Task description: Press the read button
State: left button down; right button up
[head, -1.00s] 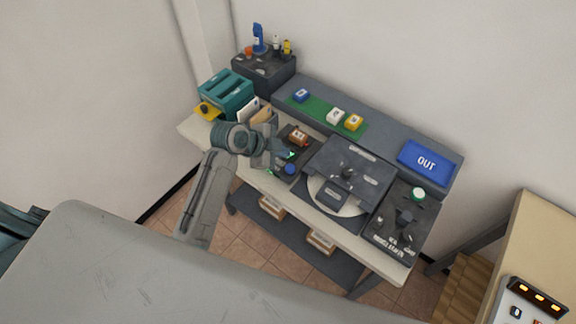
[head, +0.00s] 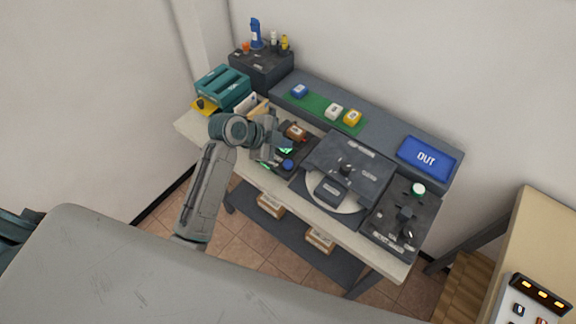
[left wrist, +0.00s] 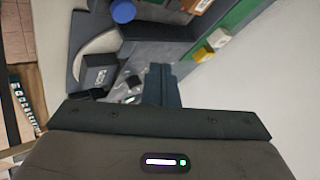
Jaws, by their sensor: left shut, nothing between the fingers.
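A round blue button (head: 288,164) sits on a small dark panel at the middle of the desk; it also shows at the top of the left wrist view (left wrist: 123,11). I cannot read a label that marks it as the read button. My left gripper (head: 286,148) is shut and empty, just behind the blue button and in front of a brown-orange block (head: 296,131). In the left wrist view its closed fingers (left wrist: 161,84) point toward the desk equipment. Contact with the panel cannot be told. My right gripper is out of view.
A dark machine with a pale disc (head: 349,206) stands right of the panel. A blue OUT tray (head: 427,157) lies behind.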

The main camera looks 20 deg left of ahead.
aim_at(284, 165)
pick_arm(q)
notch_tip(284, 165, down, 6)
jog(key=b, duration=0.3)
jog(key=shift+b, duration=0.4)
jog(key=shift+f, duration=0.1)
dwell(0.6)
dwell(0.8)
jog(key=shift+f, duration=0.4)
jog(key=shift+f+b, duration=0.2)
jog(key=shift+b, duration=0.15)
